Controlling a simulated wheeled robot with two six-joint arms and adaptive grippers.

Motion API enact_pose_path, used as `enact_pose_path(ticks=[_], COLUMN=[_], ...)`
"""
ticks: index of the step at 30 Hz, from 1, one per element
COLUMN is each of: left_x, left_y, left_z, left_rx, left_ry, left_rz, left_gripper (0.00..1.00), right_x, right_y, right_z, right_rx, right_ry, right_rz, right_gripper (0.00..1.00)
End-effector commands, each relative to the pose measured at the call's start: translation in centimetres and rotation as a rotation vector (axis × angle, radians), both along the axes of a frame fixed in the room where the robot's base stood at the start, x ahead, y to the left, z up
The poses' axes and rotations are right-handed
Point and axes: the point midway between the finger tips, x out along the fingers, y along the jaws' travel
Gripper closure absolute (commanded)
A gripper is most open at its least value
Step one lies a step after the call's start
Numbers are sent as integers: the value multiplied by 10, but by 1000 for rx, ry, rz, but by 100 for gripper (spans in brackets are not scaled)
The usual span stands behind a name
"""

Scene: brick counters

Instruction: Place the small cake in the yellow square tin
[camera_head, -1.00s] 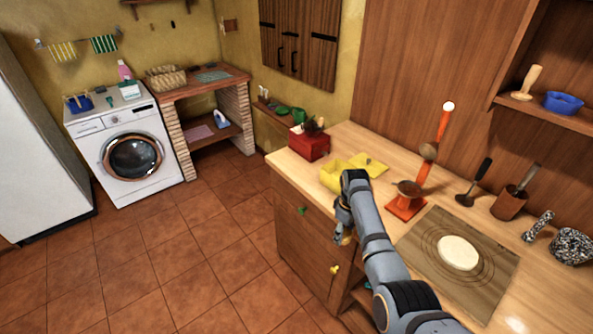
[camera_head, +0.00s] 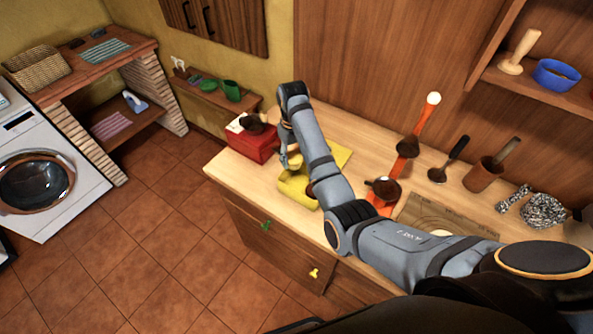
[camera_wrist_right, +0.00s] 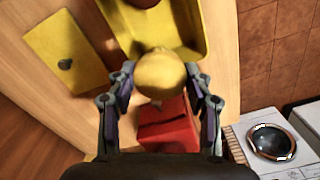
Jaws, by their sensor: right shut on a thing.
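The small cake, a pale yellow rounded piece (camera_wrist_right: 160,73), is between the fingers of my right gripper (camera_wrist_right: 160,82), which is shut on it. In the head view my right gripper (camera_head: 291,162) is at the yellow square tin (camera_head: 297,190), over its far side. The tin (camera_wrist_right: 195,25) stands open on the counter, and a brown round thing (camera_wrist_right: 146,3) shows inside it. The cake overlaps the tin's near end in the wrist view; I cannot tell whether it touches the tin. My left gripper is not in view.
A yellow lid with a dark knob (camera_wrist_right: 65,63) lies beside the tin. A red box (camera_head: 253,146) stands close by on the other side. An orange stand (camera_head: 412,140) with brown cups is to the right. The counter's front edge (camera_head: 240,200) is near the tin.

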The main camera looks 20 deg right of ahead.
Motion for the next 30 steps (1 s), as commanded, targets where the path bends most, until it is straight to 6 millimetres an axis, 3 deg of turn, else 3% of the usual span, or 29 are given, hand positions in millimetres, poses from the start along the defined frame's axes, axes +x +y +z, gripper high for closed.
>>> enact_pose_path(ticks=[3,9,13,17,21,24,30], left_x=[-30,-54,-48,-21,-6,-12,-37], left_y=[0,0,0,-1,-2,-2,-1], left_z=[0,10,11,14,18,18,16], left_rx=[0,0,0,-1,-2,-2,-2], left_ry=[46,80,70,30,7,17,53], left_rz=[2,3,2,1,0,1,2], left_gripper=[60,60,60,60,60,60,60], right_x=[-1,-2,-1,-1,-2,-2,-1], right_y=[0,0,0,0,0,0,0], right_z=[-6,-44,-57,-64,-88,-98,-100], right_rx=[0,0,0,-1,0,0,0], right_ry=[4,4,1,2,4,1,-1], right_rz=[0,0,0,0,0,0,1], right_gripper=[80,80,80,80,80,80,80])
